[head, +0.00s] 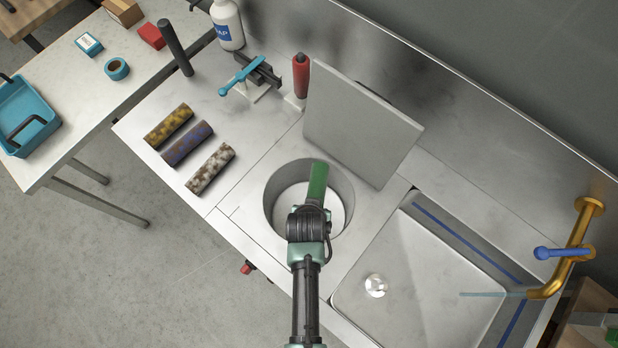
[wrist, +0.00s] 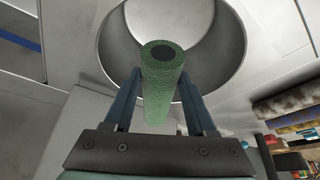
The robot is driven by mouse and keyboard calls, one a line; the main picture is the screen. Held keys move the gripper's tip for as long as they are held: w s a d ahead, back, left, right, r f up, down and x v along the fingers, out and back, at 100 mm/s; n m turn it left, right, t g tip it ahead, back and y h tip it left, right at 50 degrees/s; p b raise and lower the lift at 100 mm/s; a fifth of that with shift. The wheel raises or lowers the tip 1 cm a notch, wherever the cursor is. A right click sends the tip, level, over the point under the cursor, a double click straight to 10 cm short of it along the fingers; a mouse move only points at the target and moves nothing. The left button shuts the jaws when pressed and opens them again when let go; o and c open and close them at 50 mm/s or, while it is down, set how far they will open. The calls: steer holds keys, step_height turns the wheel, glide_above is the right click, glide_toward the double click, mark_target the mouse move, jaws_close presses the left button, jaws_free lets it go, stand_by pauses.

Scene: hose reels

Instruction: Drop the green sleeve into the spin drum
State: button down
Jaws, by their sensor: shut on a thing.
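The green sleeve (head: 318,180) is in my gripper (head: 312,205), over the round opening of the spin drum (head: 343,184). In the wrist view my gripper (wrist: 162,105) has a finger on each side of the green sleeve (wrist: 160,85), and its dark end faces the drum opening. The spin drum (wrist: 118,45) shows beyond the sleeve as a metal bowl. The drum's grey square lid (head: 362,125) stands open behind the opening. My wrist hides the near part of the drum's rim in the head view.
Several patterned rollers (head: 188,143) lie on the steel counter to the left. A sink (head: 420,280) with a brass tap (head: 570,255) is on the right. A red-handled tool (head: 300,75) and a small vise (head: 255,75) stand behind the drum's left side.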

step_height(320, 180, down, 5)
steer(key=b, duration=0.3)
steer(key=shift+r+b, duration=0.15)
steer(key=shift+b, duration=0.25)
steer(key=shift+r, duration=0.1)
steer(key=shift+c, duration=0.7)
jaws_free()
steer(key=v, duration=1.3)
steer(key=shift+w+a, duration=0.1)
